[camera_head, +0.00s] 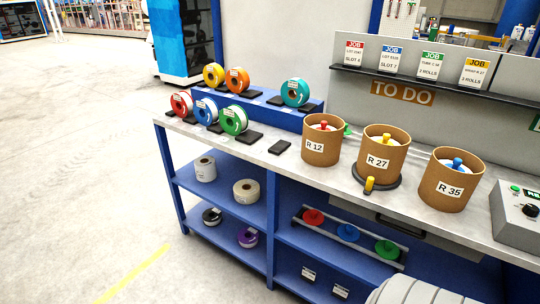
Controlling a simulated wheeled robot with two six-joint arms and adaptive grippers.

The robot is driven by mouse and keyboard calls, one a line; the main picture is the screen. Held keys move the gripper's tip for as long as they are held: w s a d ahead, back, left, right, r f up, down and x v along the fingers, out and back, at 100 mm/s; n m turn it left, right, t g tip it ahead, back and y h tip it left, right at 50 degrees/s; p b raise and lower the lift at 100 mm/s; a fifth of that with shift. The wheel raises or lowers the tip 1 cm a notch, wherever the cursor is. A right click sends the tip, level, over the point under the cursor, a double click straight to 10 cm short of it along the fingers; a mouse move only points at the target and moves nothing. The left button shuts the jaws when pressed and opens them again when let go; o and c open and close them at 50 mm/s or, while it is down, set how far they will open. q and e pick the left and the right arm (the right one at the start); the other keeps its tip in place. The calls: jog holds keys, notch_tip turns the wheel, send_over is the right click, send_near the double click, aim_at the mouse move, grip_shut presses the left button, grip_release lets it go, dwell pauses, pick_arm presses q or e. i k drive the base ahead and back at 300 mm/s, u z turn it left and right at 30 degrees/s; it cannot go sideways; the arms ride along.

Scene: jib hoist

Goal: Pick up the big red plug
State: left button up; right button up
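A big red plug (313,217), a wide red disc with a knob on top, sits at the left end of a rack on the upper shelf under the bench. A blue plug (348,232) and a green plug (387,248) of like shape sit to its right in the same rack. A smaller red knob (323,125) shows in the top of the cardboard drum marked R 12 (321,147). Neither of my grippers shows in the view.
The bench top (335,178) overhangs the shelf. Drums R 27 (379,165) and R 35 (448,188) stand on it, with several coloured spools at left. A control box (515,220) is at right. Open floor (80,170) lies left.

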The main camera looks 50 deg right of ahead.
aim_at(312, 217)
jog(key=i, duration=1.8)
jog(key=z, duration=1.2)
